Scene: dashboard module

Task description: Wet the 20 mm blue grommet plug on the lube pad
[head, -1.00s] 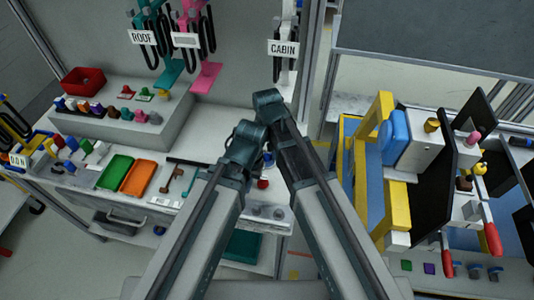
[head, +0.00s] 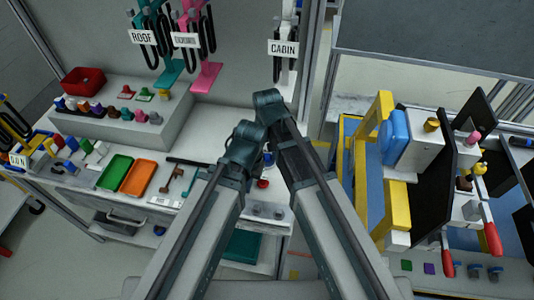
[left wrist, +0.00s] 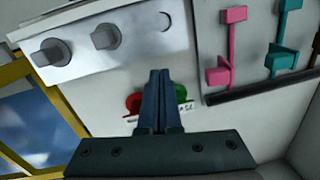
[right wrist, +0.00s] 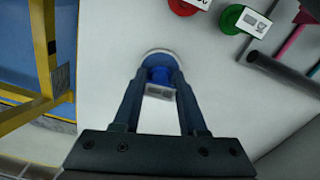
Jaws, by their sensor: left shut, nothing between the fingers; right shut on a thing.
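In the right wrist view my right gripper (right wrist: 158,77) is shut on a blue plug (right wrist: 160,74), with its fingers on either side of it. The plug is over a round blue pad with a pale rim (right wrist: 158,51) on the light bench top. Its underside is hidden, so I cannot tell whether it touches the pad. A small label lies between the fingers, on the near side of the pad. In the left wrist view my left gripper (left wrist: 158,75) is shut and empty above the bench. In the head view my arms hide most of this spot.
Labelled red (right wrist: 187,5) and green (right wrist: 232,18) round pieces lie beside the pad. A dark rod (right wrist: 285,72) lies further right. A yellow frame (right wrist: 45,60) stands at the left. Green (head: 115,172) and orange (head: 138,177) trays sit on the bench.

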